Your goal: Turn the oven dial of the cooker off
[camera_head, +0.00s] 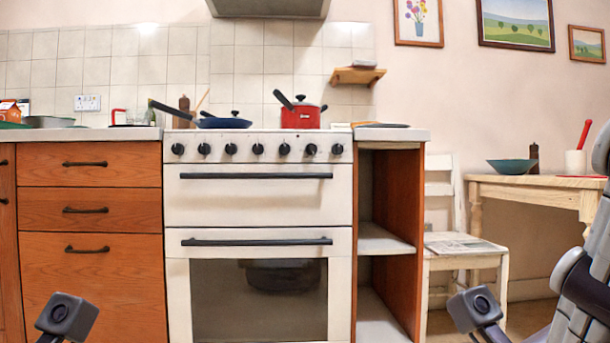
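The white cooker (258,225) stands straight ahead. A row of several black dials (258,149) runs along its front panel, below the hob. Their markings and pointers are too small to read, so I cannot tell which is the oven dial or how it is set. The upper door (257,200) and the lower glass-fronted oven door (258,300) are both shut. Grey block-shaped parts of mine show at the bottom left and bottom right, well below and apart from the dials. No gripper fingers show in this view.
A blue pan (225,123) and a red pot (300,117) stand on the hob. Wooden drawers (90,200) flank the cooker on the left, an open shelf unit (385,240) on the right. A chair (460,250) and table (530,188) stand further right. The cooker's front looks unobstructed.

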